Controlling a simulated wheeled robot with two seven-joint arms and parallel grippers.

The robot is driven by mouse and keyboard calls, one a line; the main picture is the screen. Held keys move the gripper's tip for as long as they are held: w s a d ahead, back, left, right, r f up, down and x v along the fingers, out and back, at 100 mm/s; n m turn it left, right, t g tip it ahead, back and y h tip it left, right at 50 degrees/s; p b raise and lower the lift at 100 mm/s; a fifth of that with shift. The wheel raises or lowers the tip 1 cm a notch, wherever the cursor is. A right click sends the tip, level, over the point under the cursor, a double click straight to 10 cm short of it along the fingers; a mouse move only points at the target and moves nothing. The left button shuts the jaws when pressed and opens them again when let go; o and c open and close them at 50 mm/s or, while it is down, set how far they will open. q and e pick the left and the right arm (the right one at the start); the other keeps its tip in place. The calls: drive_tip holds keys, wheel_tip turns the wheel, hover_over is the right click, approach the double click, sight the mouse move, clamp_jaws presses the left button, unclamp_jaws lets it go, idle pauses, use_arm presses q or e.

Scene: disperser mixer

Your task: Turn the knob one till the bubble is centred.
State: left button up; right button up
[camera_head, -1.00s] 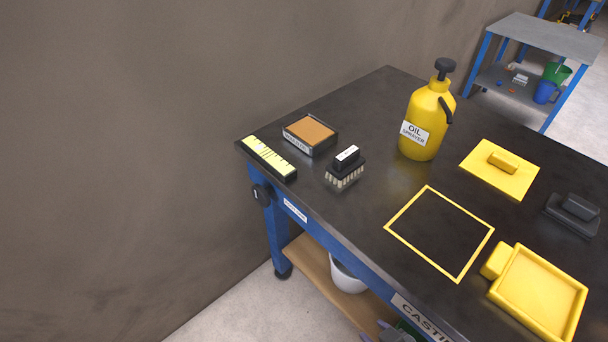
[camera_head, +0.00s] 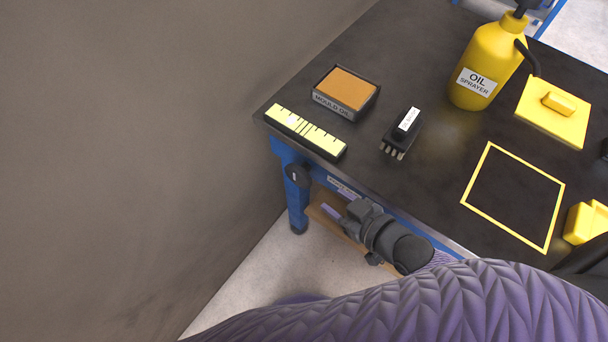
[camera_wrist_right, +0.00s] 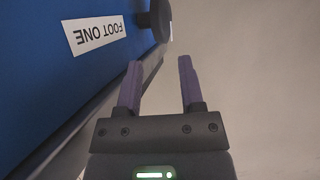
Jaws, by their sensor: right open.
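The black round knob (camera_head: 298,175) is on the front of the bench's left corner, above the leg. In the right wrist view the dark knob (camera_wrist_right: 157,18) is ahead of the fingertips, next to a label reading FOOT ONE (camera_wrist_right: 95,32). The yellow spirit level (camera_head: 306,131) lies on the bench top above the knob. A pale spot on it, left of its middle marks, may be the bubble; it is too small to be sure. My right gripper (camera_head: 331,210) is open and empty, right of and below the knob, apart from it. It also shows in the right wrist view (camera_wrist_right: 160,62). My left gripper is out of view.
A mould oil tray (camera_head: 345,92), a brush (camera_head: 403,130) and a yellow oil sprayer (camera_head: 487,65) stand on the bench (camera_head: 420,205). A wooden lower shelf (camera_head: 318,215) is close to my right gripper. The wall (camera_head: 120,150) is at left, with bare floor between.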

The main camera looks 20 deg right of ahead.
sight(310, 184)
drive_tip(key=b+x, duration=0.1)
drive_tip(key=x, duration=0.3)
drive_tip(key=b+x, duration=0.2)
drive_tip(key=x, duration=0.1)
drive_tip(key=shift+w+a+f, duration=0.15)
drive_tip(key=shift+w+f, duration=0.05)
drive_tip(key=shift+f, duration=0.15)
drive_tip(key=shift+w+a, duration=0.1)
drive_tip(key=shift+w, duration=0.15)
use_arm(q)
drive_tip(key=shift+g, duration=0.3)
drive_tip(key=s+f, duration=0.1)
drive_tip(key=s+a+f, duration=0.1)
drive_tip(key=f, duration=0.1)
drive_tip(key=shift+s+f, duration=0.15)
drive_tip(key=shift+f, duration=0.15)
use_arm(e)
drive_tip(key=shift+w, duration=0.1)
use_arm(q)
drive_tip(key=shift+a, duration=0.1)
use_arm(e)
drive_tip(key=shift+c, duration=0.4)
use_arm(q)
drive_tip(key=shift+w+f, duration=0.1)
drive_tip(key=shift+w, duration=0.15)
use_arm(e)
clamp_jaws()
